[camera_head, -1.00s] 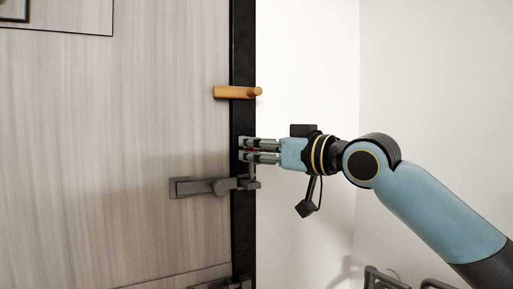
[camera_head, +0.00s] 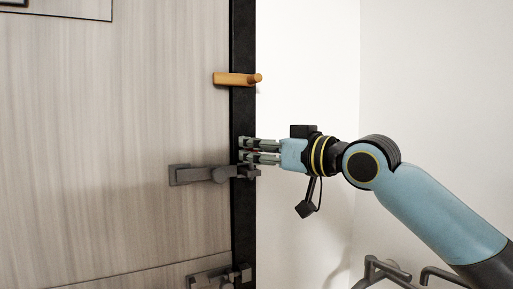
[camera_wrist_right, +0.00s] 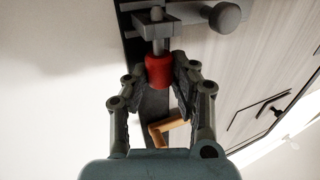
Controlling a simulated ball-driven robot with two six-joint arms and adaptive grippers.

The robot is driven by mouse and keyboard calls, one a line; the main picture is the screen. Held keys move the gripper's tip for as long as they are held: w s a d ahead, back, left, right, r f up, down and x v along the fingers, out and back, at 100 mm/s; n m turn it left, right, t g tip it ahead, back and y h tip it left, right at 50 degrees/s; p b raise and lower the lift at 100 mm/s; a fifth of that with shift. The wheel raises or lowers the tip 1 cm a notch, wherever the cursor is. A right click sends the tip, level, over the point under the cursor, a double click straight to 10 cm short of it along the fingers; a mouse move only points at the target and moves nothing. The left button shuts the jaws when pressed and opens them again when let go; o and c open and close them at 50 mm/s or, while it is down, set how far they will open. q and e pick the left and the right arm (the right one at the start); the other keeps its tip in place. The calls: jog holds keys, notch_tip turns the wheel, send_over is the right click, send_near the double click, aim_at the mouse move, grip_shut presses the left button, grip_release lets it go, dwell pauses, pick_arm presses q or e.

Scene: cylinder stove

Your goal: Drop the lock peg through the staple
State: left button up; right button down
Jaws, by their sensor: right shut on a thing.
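The lock peg has a red grip (camera_wrist_right: 158,70) and a grey shaft, seen in the right wrist view. My right gripper (camera_head: 243,150) is shut on the red grip, just above the staple (camera_head: 247,172) at the door's dark edge. In the wrist view, my fingers (camera_wrist_right: 158,88) press on both sides of the grip. The peg's shaft runs from the grip to the staple (camera_wrist_right: 155,28); how far it sits in the opening I cannot tell. The bolt (camera_head: 195,175) with its round knob (camera_wrist_right: 223,17) lies horizontally across to the staple. My left gripper is out of view.
A wooden handle (camera_head: 235,79) sticks out above my right gripper. A second latch (camera_head: 212,278) sits lower on the door. Grey metal rails (camera_head: 385,270) stand at the bottom right. The white wall (camera_head: 305,60) right of the door edge is bare.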

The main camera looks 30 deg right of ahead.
jog(key=shift+f+b, duration=0.55)
jog(key=shift+f, duration=0.35)
jog(key=c, duration=1)
grip_release()
notch_tip(320, 180, up, 10)
jog(key=shift+r, duration=0.1)
jog(key=shift+f, duration=0.2)
